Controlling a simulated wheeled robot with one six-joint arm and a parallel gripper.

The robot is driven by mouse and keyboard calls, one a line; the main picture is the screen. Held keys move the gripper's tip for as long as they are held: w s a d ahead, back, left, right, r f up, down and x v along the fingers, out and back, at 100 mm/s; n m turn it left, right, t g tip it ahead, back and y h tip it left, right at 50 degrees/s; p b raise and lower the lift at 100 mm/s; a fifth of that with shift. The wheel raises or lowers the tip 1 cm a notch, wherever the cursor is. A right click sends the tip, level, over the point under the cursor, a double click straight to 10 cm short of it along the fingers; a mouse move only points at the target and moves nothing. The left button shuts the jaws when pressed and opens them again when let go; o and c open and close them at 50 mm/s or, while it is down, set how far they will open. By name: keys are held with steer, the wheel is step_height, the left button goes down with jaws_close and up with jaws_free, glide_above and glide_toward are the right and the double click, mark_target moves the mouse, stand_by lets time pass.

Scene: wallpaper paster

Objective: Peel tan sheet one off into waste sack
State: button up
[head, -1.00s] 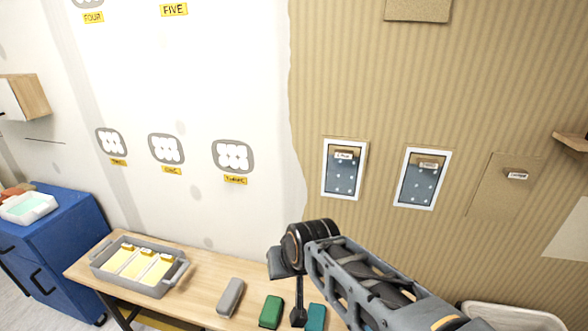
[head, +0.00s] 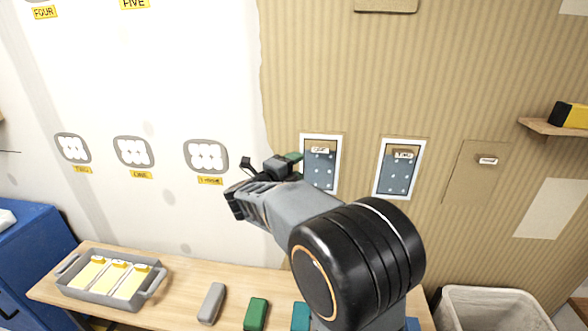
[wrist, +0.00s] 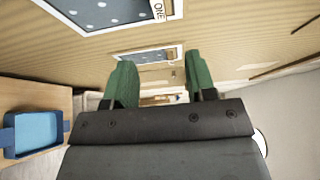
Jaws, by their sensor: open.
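Two white-framed blue dotted panels, a left one (head: 320,178) and a right one (head: 397,180), sit on the tan ribbed wall, each with a small labelled tab. The near panel (wrist: 100,14) in the wrist view has a tab reading ONE (wrist: 158,9). A flat tan sheet (head: 474,190) with a white label is right of them; its label is too small to read. My gripper (head: 290,158), with green fingers, is open and empty beside the left panel; it also shows in the wrist view (wrist: 160,84). A pale lined bin (head: 495,308), seemingly the waste sack, stands at lower right.
A wooden bench (head: 180,292) runs below the wall, with a grey tray (head: 75,290) of yellow pieces and several blocks, including a grey one (head: 212,303) and a green one (head: 256,313). A shelf (head: 545,127) juts out at right. A blue cabinet (head: 35,260) stands left.

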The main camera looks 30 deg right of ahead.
mark_target(324, 150)
steer(key=p+x, duration=0.1)
steer(key=x, duration=0.5)
steer(key=p+x, duration=0.1)
steer(key=x, duration=0.6)
steer(key=shift+s+d+p, duration=0.15)
steer(key=shift+d+p, duration=0.2)
steer(key=shift+c, duration=0.5)
jaws_close()
